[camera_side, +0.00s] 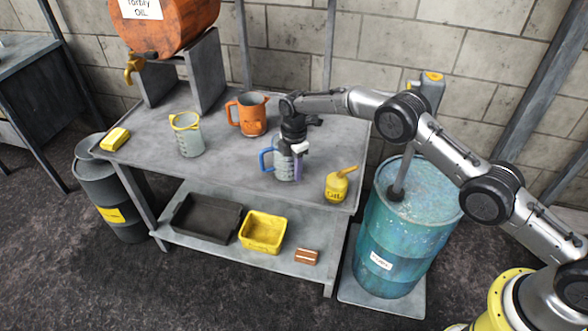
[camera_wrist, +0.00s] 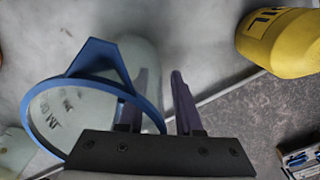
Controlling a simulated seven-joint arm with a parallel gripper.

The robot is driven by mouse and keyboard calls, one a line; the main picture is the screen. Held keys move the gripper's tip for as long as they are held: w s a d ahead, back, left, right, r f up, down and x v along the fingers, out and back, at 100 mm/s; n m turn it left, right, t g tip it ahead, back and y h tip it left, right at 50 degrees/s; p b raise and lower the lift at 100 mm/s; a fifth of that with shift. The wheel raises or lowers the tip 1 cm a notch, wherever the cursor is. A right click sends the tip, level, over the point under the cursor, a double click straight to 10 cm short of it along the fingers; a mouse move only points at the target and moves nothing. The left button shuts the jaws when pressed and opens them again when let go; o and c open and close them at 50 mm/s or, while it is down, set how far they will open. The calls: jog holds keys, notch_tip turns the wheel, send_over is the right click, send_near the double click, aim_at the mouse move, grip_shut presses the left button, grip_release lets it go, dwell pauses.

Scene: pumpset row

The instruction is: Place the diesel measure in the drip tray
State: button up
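A clear measure with a blue rim and handle (camera_side: 283,165) stands on the tabletop, its handle to the left. It also shows in the wrist view (camera_wrist: 72,75). A clear measure with a yellow rim and handle (camera_side: 188,137) stands further left. I cannot read on either which is the diesel measure. My gripper (camera_side: 297,165) is down at the right side of the blue-rimmed measure. In the wrist view its purple fingers (camera_wrist: 160,100) are apart, the left one at the rim; whether they touch the wall is unclear. A black drip tray (camera_side: 180,232) lies on the lower shelf.
An orange jug (camera_side: 251,114) stands behind, and a yellow oil can (camera_side: 338,186) stands close right of my gripper. The lower shelf also holds a yellow bin (camera_side: 262,232) and a brown block (camera_side: 306,257). A teal drum (camera_side: 400,250) stands right of the table.

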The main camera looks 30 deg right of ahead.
jog(key=shift+a+r, duration=0.15)
jog(key=shift+r, duration=3.3)
jog(key=shift+a+r, duration=0.1)
jog(key=shift+r, duration=3.35)
